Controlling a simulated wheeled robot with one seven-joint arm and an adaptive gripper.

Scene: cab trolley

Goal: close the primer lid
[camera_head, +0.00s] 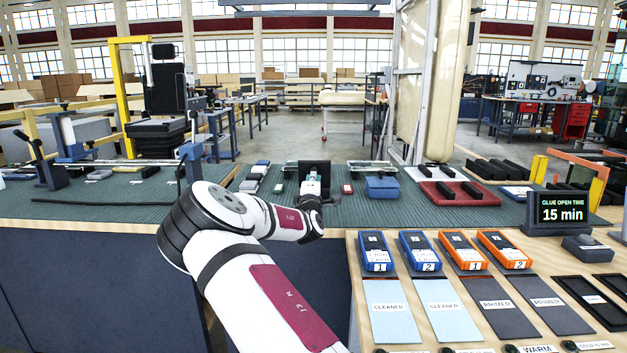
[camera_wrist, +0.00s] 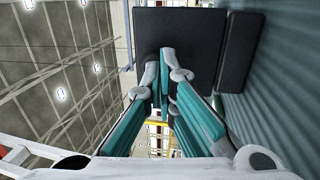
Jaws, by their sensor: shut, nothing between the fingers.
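A dark upright square panel (camera_head: 320,169) stands on the green ribbed mat in the middle of the head view; it looks like the raised primer lid, but no label shows on it. In the wrist view the black panel (camera_wrist: 195,30) fills the top centre, with a narrower dark slab (camera_wrist: 238,52) beside it at the right. My gripper (camera_head: 312,178) is in front of the panel in the head view. My gripper hides the panel's lower part.
Nearer right are blue and orange devices (camera_head: 416,252) and cards marked CLEANER and PRIMER (camera_head: 497,305). The green mat (camera_head: 110,205) has free room at left.

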